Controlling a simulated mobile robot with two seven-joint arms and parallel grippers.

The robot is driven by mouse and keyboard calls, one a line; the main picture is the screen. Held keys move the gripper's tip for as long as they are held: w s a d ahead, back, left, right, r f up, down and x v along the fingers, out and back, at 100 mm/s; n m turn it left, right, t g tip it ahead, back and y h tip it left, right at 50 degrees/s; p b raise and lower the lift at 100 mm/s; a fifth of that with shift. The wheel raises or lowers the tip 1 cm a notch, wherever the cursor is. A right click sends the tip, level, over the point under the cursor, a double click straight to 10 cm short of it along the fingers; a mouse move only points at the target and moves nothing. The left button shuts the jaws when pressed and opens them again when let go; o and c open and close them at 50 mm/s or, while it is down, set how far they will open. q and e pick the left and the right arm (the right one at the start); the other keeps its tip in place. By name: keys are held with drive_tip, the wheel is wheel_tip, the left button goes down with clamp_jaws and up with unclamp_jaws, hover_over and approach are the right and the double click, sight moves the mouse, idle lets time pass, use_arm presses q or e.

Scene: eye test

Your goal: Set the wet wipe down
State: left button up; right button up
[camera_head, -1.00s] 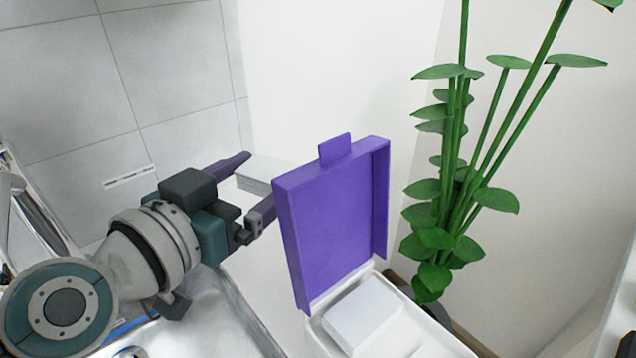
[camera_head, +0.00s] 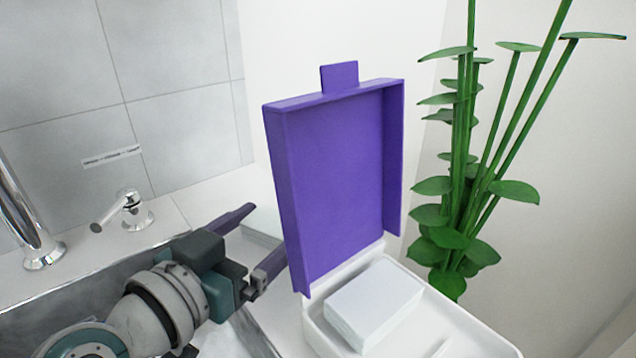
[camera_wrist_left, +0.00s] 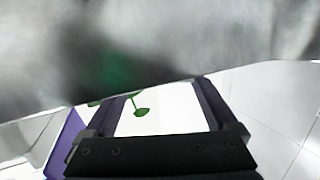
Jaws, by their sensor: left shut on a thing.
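My left gripper (camera_head: 266,234) comes in from the left, its two purple fingers shut on the wet wipe (camera_head: 261,226), a white, flat, layered block. The wipe is beside the open purple lid, whose left edge hides its right end. I cannot tell whether its underside touches the white surface. In the left wrist view the gripper (camera_wrist_left: 163,90) shows both purple fingers with white between them; I cannot clearly tell the wipe from the background there. My right gripper is not in view.
A white box (camera_head: 462,332) with its purple lid (camera_head: 335,185) standing open holds another white stack (camera_head: 372,303). A green plant (camera_head: 460,215) stands behind it at right. A metal faucet (camera_head: 28,215) and small tap (camera_head: 130,210) are at left, by the steel sink (camera_head: 75,290).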

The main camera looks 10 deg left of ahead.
use_arm(q)
drive_tip(key=o, duration=1)
drive_tip(key=shift+f, duration=0.1)
drive_tip(key=shift+c, duration=0.2)
drive_tip(key=shift+s+a+r, duration=0.1)
drive_tip(key=shift+s+r, duration=0.1)
drive_tip(key=shift+s, duration=0.1)
drive_tip(key=p+v, duration=0.2)
drive_tip(key=v, duration=0.9)
drive_tip(key=shift+s, duration=0.2)
drive_tip(key=shift+a, duration=0.1)
